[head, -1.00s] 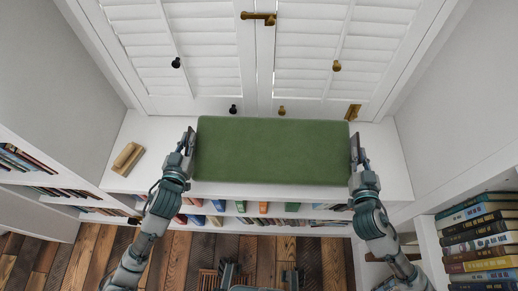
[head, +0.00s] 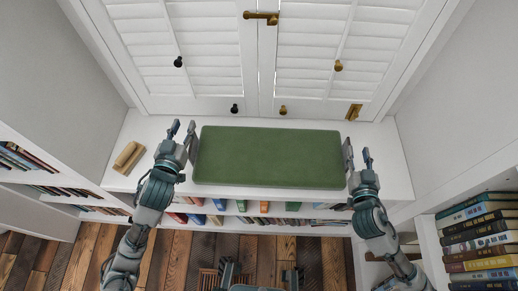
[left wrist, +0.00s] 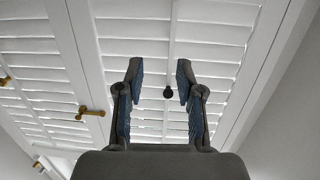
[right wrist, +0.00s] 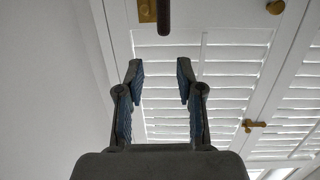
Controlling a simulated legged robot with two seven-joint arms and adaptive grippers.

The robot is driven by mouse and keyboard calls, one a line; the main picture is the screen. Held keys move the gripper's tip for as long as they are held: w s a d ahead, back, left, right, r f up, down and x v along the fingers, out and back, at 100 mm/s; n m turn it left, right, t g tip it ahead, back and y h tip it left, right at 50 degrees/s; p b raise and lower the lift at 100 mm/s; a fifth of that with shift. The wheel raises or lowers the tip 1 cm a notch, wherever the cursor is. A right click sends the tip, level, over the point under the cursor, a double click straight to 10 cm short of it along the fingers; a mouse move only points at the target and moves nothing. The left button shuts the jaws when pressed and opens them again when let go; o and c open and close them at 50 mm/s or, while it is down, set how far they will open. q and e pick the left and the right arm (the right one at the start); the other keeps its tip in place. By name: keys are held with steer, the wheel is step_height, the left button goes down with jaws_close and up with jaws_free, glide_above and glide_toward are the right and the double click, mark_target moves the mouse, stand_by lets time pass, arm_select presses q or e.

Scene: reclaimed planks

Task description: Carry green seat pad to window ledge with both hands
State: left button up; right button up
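The green seat pad (head: 268,157) lies flat on the white window ledge (head: 385,160) in the head view, in front of the shutters. My left gripper (head: 182,130) is just off the pad's left end, with its fingers apart. My right gripper (head: 357,156) is just off the pad's right end, also with fingers apart. The left wrist view shows the left fingers (left wrist: 160,82) spread with nothing between them. The right wrist view shows the right fingers (right wrist: 159,82) spread and empty too. The pad is in neither wrist view.
A small wooden block-like object (head: 129,157) rests on the ledge at the left. White shutters (head: 200,50) with knobs and a brass latch (head: 261,17) stand behind. Book-filled shelves run below the ledge, and a book stack (head: 482,240) stands at the right.

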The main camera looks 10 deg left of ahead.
steer(key=shift+a, duration=0.2)
steer(key=shift+w+r, duration=0.1)
steer(key=shift+r, duration=0.2)
arm_select(q)
steer(key=shift+a+r, duration=0.15)
steer(key=shift+r, duration=1.75)
arm_select(e)
step_height(320, 180, up, 10)
steer(key=shift+f, duration=0.2)
arm_select(q)
steer(key=shift+w+p, duration=0.1)
steer(key=shift+p, duration=0.2)
